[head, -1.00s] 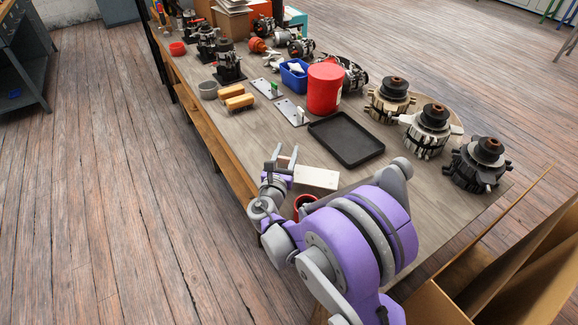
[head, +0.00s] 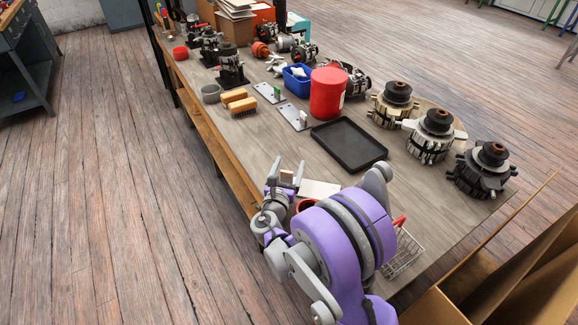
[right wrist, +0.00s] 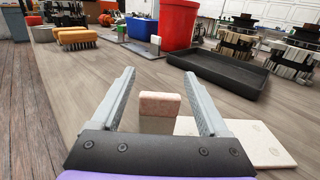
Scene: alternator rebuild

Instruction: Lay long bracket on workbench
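The long bracket is a pale flat plate (head: 321,188) at the bench's near left edge, partly hidden by my right arm. In the right wrist view its plate (right wrist: 258,140) lies flat on the bench, with an upright pinkish tab (right wrist: 160,107) at its left end. My right gripper (head: 286,165) is open, its two fingers spread either side of that tab; the right wrist view (right wrist: 160,78) shows gaps on both sides. The workbench (head: 420,185) is grey-brown wood. My left gripper is not in view.
A black tray (head: 349,145), a red canister (head: 327,92) and two grey plates with small upright tabs (head: 294,116) lie beyond the bracket. Several alternators (head: 435,135) stand at the right. A red-rimmed cup (head: 305,205) and wire basket (head: 404,252) are close to my arm.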

